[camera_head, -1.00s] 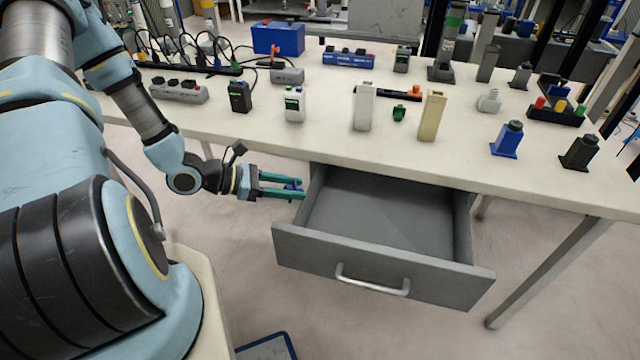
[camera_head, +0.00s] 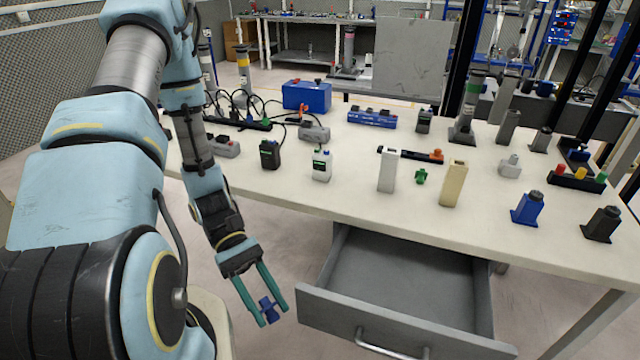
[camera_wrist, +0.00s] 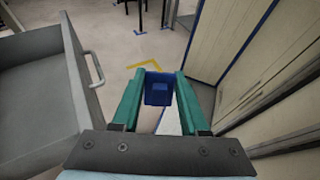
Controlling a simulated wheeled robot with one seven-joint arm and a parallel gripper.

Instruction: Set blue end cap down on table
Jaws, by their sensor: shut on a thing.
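My gripper (camera_head: 268,306) is shut on the blue end cap (camera_head: 268,308), which sits between the two green fingertips. The blue end cap also shows between the fingers in the wrist view (camera_wrist: 158,90). It is held in the air in front of the table, to the left of the open drawer and below the tabletop's height. The table (camera_head: 340,208) has a pale top with its front edge behind and above my gripper.
The grey drawer (camera_head: 400,285) stands open and empty under the table. The tabletop holds a blue box (camera_head: 306,96), a white block (camera_head: 388,170), a beige block (camera_head: 453,184), a blue stand-like part (camera_head: 527,208) and several other parts. The left front tabletop strip is bare.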

